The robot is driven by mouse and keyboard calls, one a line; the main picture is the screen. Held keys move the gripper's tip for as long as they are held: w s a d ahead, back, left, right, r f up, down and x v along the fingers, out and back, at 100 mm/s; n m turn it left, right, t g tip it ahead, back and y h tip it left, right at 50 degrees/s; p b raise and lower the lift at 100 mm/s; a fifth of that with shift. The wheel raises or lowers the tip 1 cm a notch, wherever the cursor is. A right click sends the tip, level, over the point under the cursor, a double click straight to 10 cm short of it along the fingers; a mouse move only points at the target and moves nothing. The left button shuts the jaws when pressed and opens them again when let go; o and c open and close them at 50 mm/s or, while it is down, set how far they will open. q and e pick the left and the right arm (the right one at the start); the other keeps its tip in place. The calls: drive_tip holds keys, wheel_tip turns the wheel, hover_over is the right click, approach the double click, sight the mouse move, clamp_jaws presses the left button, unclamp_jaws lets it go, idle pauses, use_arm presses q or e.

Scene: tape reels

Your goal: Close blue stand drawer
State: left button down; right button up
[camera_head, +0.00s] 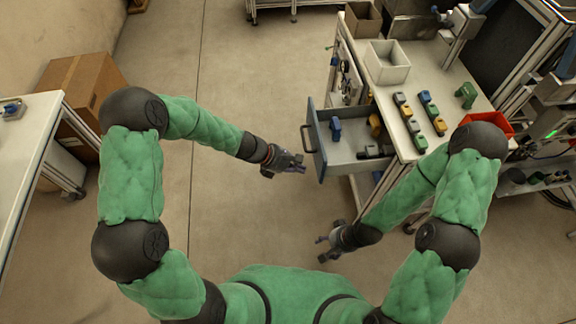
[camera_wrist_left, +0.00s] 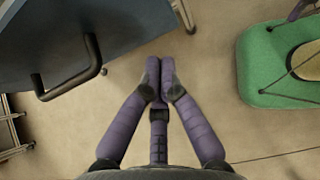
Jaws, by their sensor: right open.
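The blue-fronted drawer (camera_head: 318,152) of the stand is pulled out to the left, with a dark bar handle (camera_head: 304,139) on its front. My right gripper (camera_head: 322,248) is open and empty, below the drawer in the picture.
The stand's worktop (camera_head: 450,100) carries a white bin (camera_head: 387,63), several coloured parts and a red tray (camera_head: 488,124). A white table (camera_head: 28,135) and a cardboard box (camera_head: 82,88) are at the left. The floor (camera_head: 250,80) left of the drawer is clear.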

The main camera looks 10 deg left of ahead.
sight(319, 168)
use_arm(q)
drive_tip(key=shift+w+d+r, duration=0.1)
drive_tip(key=shift+w+d, duration=0.15)
drive_tip(key=shift+d, duration=0.65)
drive_tip(key=shift+w+d+r, duration=0.1)
drive_tip(key=shift+w+d, duration=0.15)
drive_tip(key=shift+d, duration=0.6)
use_arm(e)
drive_tip(key=shift+f, duration=0.4)
